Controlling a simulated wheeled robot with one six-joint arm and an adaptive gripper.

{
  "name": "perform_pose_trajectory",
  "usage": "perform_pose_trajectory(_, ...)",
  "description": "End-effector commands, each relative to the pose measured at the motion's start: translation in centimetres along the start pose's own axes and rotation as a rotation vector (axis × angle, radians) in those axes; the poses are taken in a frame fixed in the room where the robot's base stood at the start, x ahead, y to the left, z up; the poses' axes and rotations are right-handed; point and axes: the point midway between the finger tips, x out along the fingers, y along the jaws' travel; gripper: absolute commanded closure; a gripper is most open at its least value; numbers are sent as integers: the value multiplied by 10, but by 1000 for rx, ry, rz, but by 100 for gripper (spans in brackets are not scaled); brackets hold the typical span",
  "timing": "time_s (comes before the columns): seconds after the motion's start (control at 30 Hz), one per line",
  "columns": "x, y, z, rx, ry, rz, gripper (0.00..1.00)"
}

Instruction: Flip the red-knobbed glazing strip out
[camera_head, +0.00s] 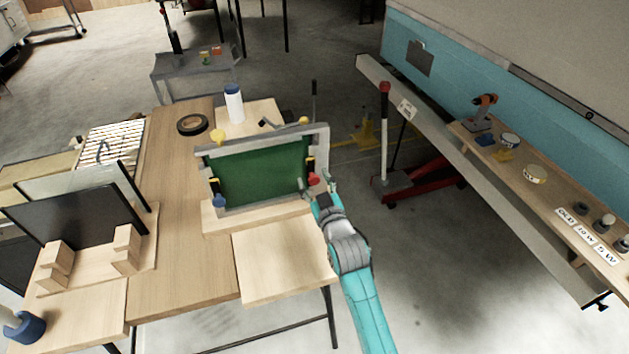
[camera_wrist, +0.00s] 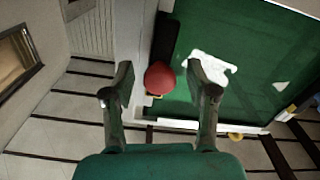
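The window frame (camera_head: 322,140) with a green pane (camera_head: 258,172) stands upright on a wooden base. The red knob (camera_head: 313,180) is at its lower right side. In the wrist view the red knob (camera_wrist: 159,78) shows beyond my fingertips, at the end of a short black strip (camera_wrist: 165,38) along the frame's edge. My gripper (camera_head: 319,192) is beside the frame's right side. Its two fingers (camera_wrist: 162,92) are apart, with the red knob lined up in the gap; contact cannot be told. Yellow knobs (camera_head: 217,136) sit on the top, and a blue knob (camera_head: 219,201) at the lower left.
A white bottle with a blue cap (camera_head: 234,104) and a black tape roll (camera_head: 192,124) stand behind the frame. Dark panels in a wooden rack (camera_head: 80,225) are at the left. A bare board (camera_head: 283,262) lies in front. Floor is open right of the bench, before a red jack (camera_head: 425,180).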

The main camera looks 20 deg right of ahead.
Motion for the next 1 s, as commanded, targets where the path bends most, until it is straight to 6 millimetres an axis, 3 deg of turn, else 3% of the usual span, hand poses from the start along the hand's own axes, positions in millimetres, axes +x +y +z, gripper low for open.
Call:
perform_pose_trajectory(0.27,-10,0,1,0,-2,0,43)
perform_pose_trajectory(0.7,-86,0,1,0,-2,0,43)
perform_pose_trajectory(1.0,-117,0,0,0,0,0,43)
